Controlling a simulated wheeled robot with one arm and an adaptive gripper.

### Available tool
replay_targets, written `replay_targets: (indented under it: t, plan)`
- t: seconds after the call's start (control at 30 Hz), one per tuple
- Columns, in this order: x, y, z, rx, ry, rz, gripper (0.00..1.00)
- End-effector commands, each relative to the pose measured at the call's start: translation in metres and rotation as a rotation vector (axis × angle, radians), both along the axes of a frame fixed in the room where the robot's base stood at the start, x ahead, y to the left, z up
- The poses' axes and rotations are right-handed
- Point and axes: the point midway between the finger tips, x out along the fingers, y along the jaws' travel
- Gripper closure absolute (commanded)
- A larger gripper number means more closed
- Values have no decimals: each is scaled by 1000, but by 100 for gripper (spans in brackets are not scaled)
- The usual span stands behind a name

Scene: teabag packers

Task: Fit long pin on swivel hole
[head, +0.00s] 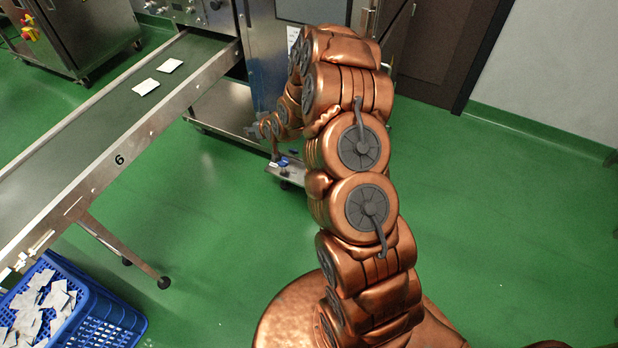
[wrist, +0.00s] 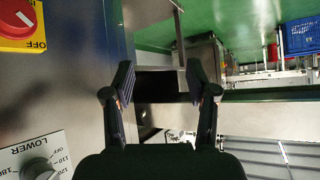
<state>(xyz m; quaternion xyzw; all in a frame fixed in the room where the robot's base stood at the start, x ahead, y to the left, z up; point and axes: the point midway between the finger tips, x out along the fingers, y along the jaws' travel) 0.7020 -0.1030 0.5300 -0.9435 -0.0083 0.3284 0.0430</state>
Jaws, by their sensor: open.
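My gripper (wrist: 158,78) is open and empty in the wrist view, its two dark fingers apart on either side of a dark gap between metal parts. In the head view my gripper (head: 262,130) is small, at the left end of my copper arm, beside the machine's front. A thin metal bar (wrist: 179,45) comes down from the top of the wrist view, close to the right fingertip. I cannot tell whether it is the long pin. I cannot make out the swivel hole in either view.
A steel machine panel with a red knob (wrist: 16,19) and a LOWER dial (wrist: 38,169) stands close at the left. A conveyor (head: 100,112) carries two white packets. A blue crate (head: 98,318) holds many packets. Green floor (head: 480,210) is clear at the right.

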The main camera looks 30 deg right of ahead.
Motion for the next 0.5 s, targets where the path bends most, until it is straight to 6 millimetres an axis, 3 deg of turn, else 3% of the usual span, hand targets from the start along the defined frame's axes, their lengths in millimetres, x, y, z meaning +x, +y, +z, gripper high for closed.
replay_targets:
  t: [0.03,0.1,0.37,0.5]
  plan:
    - [3,-8,-27,1,-22,-13,43]
    - [7,-17,-51,-1,-63,-28,43]
    - [12,-59,-132,-20,-222,-96,43]
    - [4,-82,-176,-37,-302,-132,43]
